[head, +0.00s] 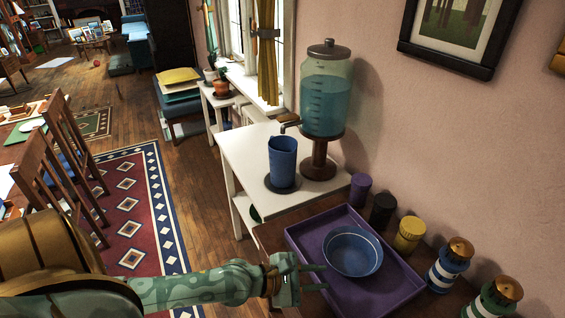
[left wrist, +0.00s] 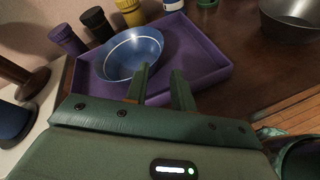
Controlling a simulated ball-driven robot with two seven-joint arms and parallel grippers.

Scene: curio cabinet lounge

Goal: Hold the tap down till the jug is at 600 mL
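A glass drink dispenser (head: 326,95) with blue liquid and dark level marks stands on a wooden foot on the white side table. Its tap (head: 289,118) sticks out to the left, above a blue jug (head: 283,160). The jug stands upright on a dark round mat; I cannot see its contents or any marking on it. My left gripper (head: 318,277) is open and empty, its fingers beside the purple tray and well away from the tap. In the left wrist view its fingers (left wrist: 161,90) are apart, pointing toward a blue bowl. My right gripper is not in view.
The purple tray (head: 310,254) holds the blue bowl (head: 352,251). Purple, black and yellow jars (head: 408,234) and striped shakers (head: 447,266) line the wall side. A metal bowl (left wrist: 291,18) shows in the left wrist view. Chairs (head: 50,165) stand left, across a patterned rug.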

